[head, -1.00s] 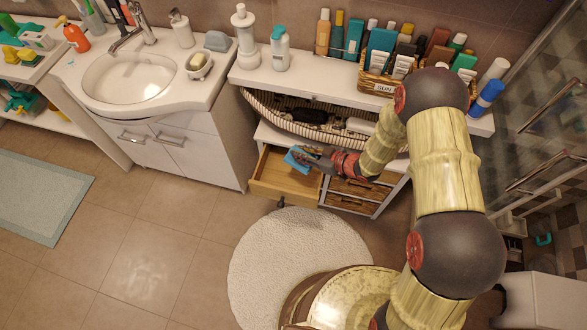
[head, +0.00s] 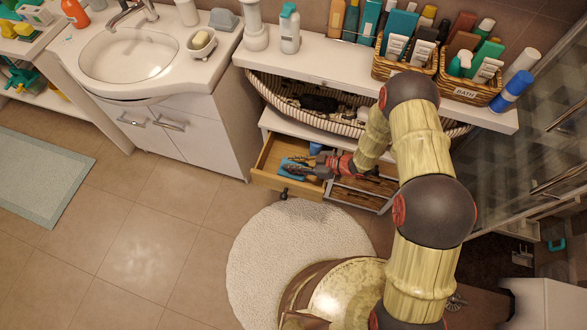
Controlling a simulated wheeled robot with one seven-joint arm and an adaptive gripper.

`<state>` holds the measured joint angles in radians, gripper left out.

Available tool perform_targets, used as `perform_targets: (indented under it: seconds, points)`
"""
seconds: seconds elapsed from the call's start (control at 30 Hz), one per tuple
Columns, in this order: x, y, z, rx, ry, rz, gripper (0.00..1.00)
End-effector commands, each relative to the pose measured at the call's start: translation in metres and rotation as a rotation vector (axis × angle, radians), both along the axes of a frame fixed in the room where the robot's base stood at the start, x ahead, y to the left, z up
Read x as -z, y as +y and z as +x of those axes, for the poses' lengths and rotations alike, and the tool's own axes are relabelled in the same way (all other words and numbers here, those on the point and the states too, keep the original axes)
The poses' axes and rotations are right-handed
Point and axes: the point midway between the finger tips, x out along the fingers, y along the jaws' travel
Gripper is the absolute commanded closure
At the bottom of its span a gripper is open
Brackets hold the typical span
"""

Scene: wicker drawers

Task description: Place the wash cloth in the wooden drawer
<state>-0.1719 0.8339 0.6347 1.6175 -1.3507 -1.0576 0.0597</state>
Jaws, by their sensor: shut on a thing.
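The wash cloth (head: 291,169) is blue and hangs at the tips of my gripper (head: 296,166). My gripper is shut on it, over the open wooden drawer (head: 266,178). The cloth appears to be inside the drawer's outline, low near its front. Whether it touches the drawer floor I cannot tell. The drawer is pulled out below the white counter, on the left of the unit. My arm hides part of the drawer's right side. A small blue thing (head: 315,148) shows at the back of the drawer.
A striped basket (head: 345,127) sits on the shelf above the drawer. Wicker drawers (head: 358,195) are to the right, partly behind my arm. The counter holds bottles and two wicker baskets (head: 404,67). A white sink cabinet (head: 200,135) stands close on the left. A round rug (head: 260,250) lies in front.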

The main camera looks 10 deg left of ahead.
Motion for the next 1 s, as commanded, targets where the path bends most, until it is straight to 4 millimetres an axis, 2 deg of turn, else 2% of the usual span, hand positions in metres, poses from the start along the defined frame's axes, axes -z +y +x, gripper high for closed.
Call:
perform_targets:
  seconds: [0.2,0.6,0.63,0.93,1.0]
  points:
    - [0.031,0.000,0.000,0.001,0.002,0.000,1.00]
    - [0.035,0.000,0.000,0.001,0.000,0.000,1.00]
    - [0.035,0.000,0.000,0.001,0.000,0.000,0.80]
    - [0.034,0.000,0.000,0.001,0.000,0.000,0.63]
    - [0.034,0.000,0.000,0.001,0.000,0.000,0.63]
